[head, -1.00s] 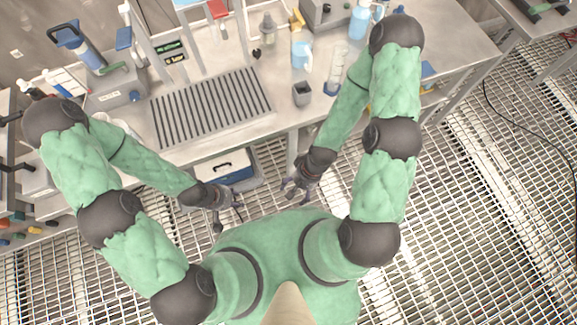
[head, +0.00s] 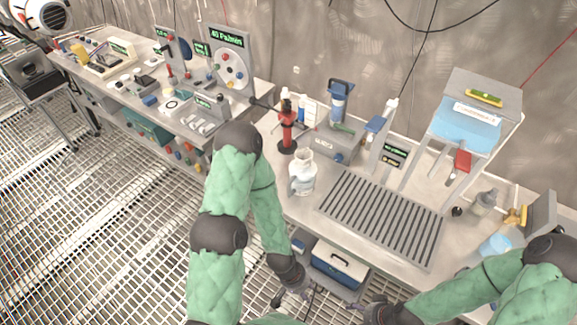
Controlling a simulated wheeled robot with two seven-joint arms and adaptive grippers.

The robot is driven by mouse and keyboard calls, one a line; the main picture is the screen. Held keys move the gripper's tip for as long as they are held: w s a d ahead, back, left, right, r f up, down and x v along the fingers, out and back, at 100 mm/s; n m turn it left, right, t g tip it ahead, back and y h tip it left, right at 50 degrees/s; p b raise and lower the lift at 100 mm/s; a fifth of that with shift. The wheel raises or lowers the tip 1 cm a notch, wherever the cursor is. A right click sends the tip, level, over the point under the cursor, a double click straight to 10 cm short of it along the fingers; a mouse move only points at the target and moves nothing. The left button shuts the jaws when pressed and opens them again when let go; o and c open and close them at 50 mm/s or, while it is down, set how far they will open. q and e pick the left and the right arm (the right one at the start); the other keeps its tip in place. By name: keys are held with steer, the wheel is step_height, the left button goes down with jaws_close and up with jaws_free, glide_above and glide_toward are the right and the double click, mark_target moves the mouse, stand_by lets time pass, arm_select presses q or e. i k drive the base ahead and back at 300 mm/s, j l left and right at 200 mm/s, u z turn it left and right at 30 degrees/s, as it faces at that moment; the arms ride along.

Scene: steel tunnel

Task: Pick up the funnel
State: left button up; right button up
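I cannot make out a funnel in the head view. My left gripper (head: 308,294) is low in the middle of the picture, in front of the bench's front edge. It is small and dark, and I cannot tell whether its fingers are open or shut. My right gripper (head: 362,306) is at the bottom, right of the left one, and its fingers are also unclear. I see nothing held in either. The steel bench (head: 285,207) stands in front of me, and its far right part is partly hidden by my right arm.
A blue-and-white case (head: 338,262) sits below. Another cluttered bench (head: 135,85) stands left.

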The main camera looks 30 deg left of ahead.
mark_target(303, 156)
steer(key=u, duration=0.75)
steer(key=z, duration=2)
steer(key=j+u, duration=0.1)
steer(key=u, duration=1.9)
steer(key=i+j+z, duration=0.15)
steer(key=j, duration=0.35)
